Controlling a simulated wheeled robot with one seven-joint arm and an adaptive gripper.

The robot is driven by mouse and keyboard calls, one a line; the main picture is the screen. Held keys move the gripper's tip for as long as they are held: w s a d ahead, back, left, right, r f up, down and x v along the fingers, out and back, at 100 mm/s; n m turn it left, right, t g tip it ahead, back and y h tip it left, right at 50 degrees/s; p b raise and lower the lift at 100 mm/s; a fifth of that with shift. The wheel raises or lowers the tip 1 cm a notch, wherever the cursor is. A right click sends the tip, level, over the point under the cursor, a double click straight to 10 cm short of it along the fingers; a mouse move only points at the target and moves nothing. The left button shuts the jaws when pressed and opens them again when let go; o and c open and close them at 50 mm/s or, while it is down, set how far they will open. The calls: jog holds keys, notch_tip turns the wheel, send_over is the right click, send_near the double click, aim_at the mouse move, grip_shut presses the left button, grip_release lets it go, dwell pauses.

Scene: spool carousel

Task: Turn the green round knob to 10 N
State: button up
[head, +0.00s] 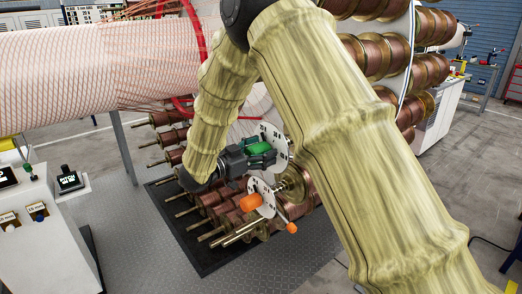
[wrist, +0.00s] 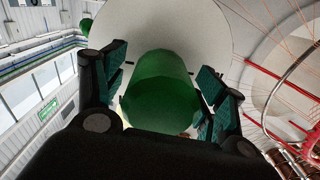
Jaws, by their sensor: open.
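The green round knob (wrist: 158,88) sits in the middle of the wrist view, in front of a pale round dial plate (wrist: 205,30). In the head view the green knob (head: 260,147) shows at my gripper, against a white plate with black marks (head: 275,137). My gripper (head: 262,152) is open, and in the wrist view its two fingers (wrist: 158,95) stand on either side of the knob. A gap shows at the right finger; contact at the left cannot be told. The marks are too small to read, so the knob's setting cannot be told.
Below my gripper are a second marked plate (head: 264,192) and an orange knob (head: 250,202), with another orange piece (head: 291,228) close by. Copper spools on rods crowd around. A white cabinet (head: 45,225) stands at left. Red tubing and a wire-wound drum (head: 100,70) lie behind.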

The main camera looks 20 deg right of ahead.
jog(key=c, duration=1)
jog(key=shift+c, duration=0.2)
jog(key=shift+r+n+p, duration=0.1)
jog(key=shift+n+p, duration=0.3)
jog(key=shift+r+n+p, duration=0.1)
jog(key=shift+n+p, duration=0.45)
jog(key=shift+n, duration=0.05)
jog(key=n+p, duration=0.3)
jog(key=n, duration=0.1)
jog(key=n+p, duration=0.4)
jog(key=n, duration=0.1)
jog(key=shift+w+n, duration=0.1)
jog(key=shift+n, duration=0.2)
jog(key=shift+f, duration=0.2)
